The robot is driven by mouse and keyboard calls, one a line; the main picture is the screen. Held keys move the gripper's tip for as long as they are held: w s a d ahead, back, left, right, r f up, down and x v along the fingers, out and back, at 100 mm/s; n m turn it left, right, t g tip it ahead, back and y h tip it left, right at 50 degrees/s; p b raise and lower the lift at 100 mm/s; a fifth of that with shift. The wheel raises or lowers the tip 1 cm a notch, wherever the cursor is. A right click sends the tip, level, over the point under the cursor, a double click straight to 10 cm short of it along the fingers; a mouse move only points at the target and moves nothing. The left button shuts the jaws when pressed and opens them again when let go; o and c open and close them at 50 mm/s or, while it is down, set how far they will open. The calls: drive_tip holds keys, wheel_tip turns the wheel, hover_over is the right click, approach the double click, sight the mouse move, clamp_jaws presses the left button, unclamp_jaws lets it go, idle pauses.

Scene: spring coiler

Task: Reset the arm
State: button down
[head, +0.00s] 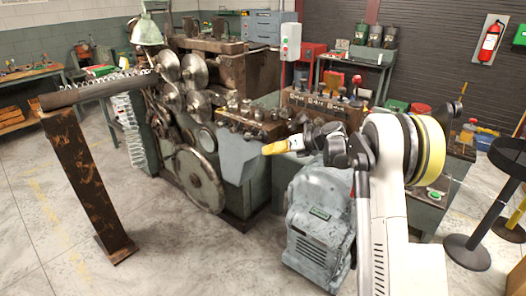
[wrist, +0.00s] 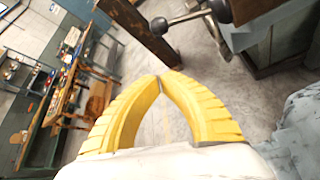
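My arm comes up from the lower right in the head view, with a white link and a yellow-banded joint. My gripper (head: 268,149) points left, in front of the spring coiler (head: 225,120) and above the grey motor housing (head: 318,222). In the wrist view, the two yellow fingers of my gripper (wrist: 161,74) meet at their tips with nothing between them. The far side of the gripper is hidden in the head view.
A rusty post (head: 88,185) carries a bar to the coiler at left. A black round-topped stand (head: 505,185) is at right. Workbenches (head: 30,95) line the back left. A fire extinguisher (head: 490,42) hangs on the wall. The floor (head: 165,245) at front left is clear.

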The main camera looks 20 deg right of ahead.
drive_tip(key=s+a+r+n+g+h, duration=0.1)
drive_tip(key=s+a+r+n+h, duration=0.3)
drive_tip(key=s+n, duration=0.55)
drive_tip(key=s+a+r+n+h, duration=0.1)
drive_tip(key=s+a+r+n, duration=0.4)
drive_tip(key=s, duration=0.7)
drive_tip(key=s+d+f+n+h, duration=0.1)
drive_tip(key=s+f+n+h, duration=0.1)
drive_tip(key=s+n, duration=0.6)
drive_tip(key=s+d+f+n+h, duration=0.2)
drive_tip(key=s+n, duration=0.7)
drive_tip(key=s, duration=0.6)
drive_tip(key=shift+d+f+h, duration=0.15)
drive_tip(key=shift+f+h, duration=0.15)
drive_tip(key=shift+h, duration=0.2)
